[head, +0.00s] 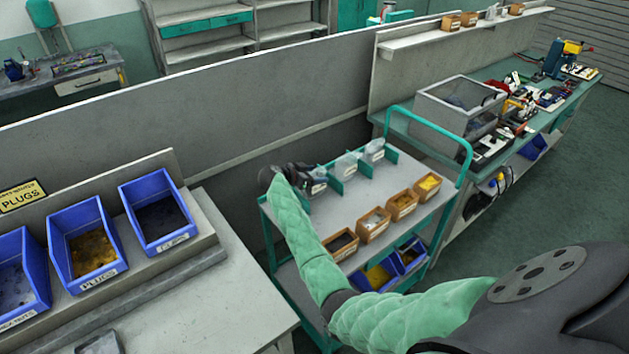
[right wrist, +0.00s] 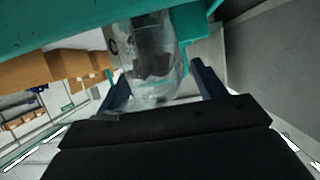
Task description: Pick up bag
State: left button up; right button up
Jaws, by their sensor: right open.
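Clear plastic bags stand in a row at the back of the grey-topped cart, between teal dividers. Two of them, a middle bag (head: 346,165) and a right bag (head: 374,150), show plainly in the head view. My right gripper (head: 312,178) is at the leftmost slot and hides most of what stands there. In the right wrist view a clear bag (right wrist: 153,60) with dark contents lies between the two open fingers of that gripper. Whether the fingers touch it I cannot tell. My left gripper is not in view.
Several orange bins (head: 373,225) line the cart's front edge, and blue bins (head: 376,277) sit on its lower shelf. A teal handle (head: 440,130) rises at the cart's right. A grey partition (head: 250,95) stands behind. Blue bins (head: 85,240) stand on the left bench.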

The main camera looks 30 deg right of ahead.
aim_at(313, 167)
jog(key=shift+d, duration=0.1)
jog(key=c, duration=1)
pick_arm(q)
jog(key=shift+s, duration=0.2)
pick_arm(e)
jog(key=shift+c, duration=0.2)
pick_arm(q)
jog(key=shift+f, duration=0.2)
pick_arm(e)
jog(key=shift+r, duration=0.15)
